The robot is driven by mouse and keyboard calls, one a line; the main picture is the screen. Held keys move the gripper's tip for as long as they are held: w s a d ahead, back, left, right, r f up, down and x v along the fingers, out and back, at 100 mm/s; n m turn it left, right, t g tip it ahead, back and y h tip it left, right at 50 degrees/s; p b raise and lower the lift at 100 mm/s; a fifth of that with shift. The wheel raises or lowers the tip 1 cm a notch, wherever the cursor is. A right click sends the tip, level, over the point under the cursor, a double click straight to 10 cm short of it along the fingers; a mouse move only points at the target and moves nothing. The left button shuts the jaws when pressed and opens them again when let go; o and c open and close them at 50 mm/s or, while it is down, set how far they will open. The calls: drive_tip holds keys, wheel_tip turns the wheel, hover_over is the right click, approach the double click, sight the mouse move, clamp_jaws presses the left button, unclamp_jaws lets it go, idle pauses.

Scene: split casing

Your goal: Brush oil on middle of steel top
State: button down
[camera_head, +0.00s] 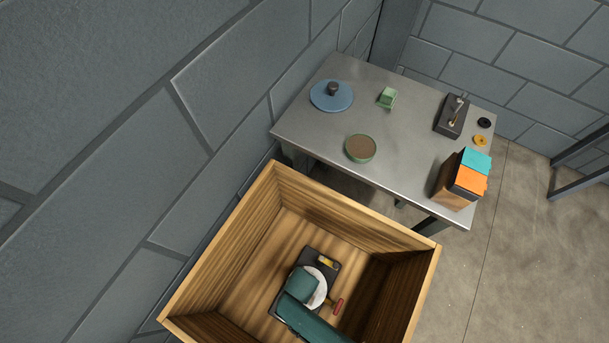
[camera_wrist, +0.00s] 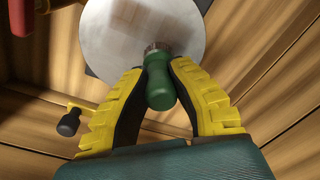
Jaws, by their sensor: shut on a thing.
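The round steel top (camera_wrist: 108,38) lies in the wooden crate and shows as a pale disc in the wrist view. It also shows in the head view (camera_head: 319,291), partly covered by my arm. My gripper (camera_wrist: 162,75) is shut on the green handle of a brush (camera_wrist: 159,90). In the head view my gripper (camera_head: 302,284) is over the disc and hides the brush.
High wooden crate walls (camera_head: 222,235) surround my gripper. A red-handled item (camera_head: 338,306) lies beside the disc. A black knob on a yellow bracket (camera_wrist: 69,122) is at left in the wrist view. The metal table (camera_head: 320,125) holds a green-rimmed dish (camera_head: 361,148), blue lid (camera_head: 331,96) and cardboard box (camera_head: 460,182).

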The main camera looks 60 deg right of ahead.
drive_tip(key=shift+w+b, duration=0.5)
drive_tip(key=shift+w, duration=0.8)
drive_tip(key=shift+s+r+p, duration=0.1)
drive_tip(key=shift+s+p, duration=1)
drive_tip(key=shift+s, duration=0.6)
drive_tip(key=shift+s+p, duration=1.75)
drive_tip(key=shift+s, duration=1.05)
drive_tip(key=shift+s+d, duration=0.1)
drive_tip(key=shift+d, duration=1.25)
drive_tip(key=shift+w+f+b, duration=0.15)
drive_tip(key=shift+w+b, duration=0.3)
drive_tip(key=shift+w, duration=0.6)
drive_tip(key=shift+w+f+b, duration=0.1)
drive_tip(key=shift+w+b, duration=0.35)
drive_tip(key=shift+w, duration=0.55)
drive_tip(key=shift+w+r+b, duration=0.2)
drive_tip(key=shift+w+b, duration=0.5)
drive_tip(key=shift+w, duration=1.75)
drive_tip(key=shift+s+r+p, duration=0.1)
drive_tip(key=shift+s+p, duration=0.45)
drive_tip(key=shift+s, duration=0.25)
drive_tip(key=shift+s+f+p, duration=0.2)
drive_tip(key=shift+s+p, duration=0.85)
drive_tip(key=shift+s, duration=1.25)
drive_tip(key=shift+s+p, duration=0.75)
drive_tip(key=shift+s, duration=0.75)
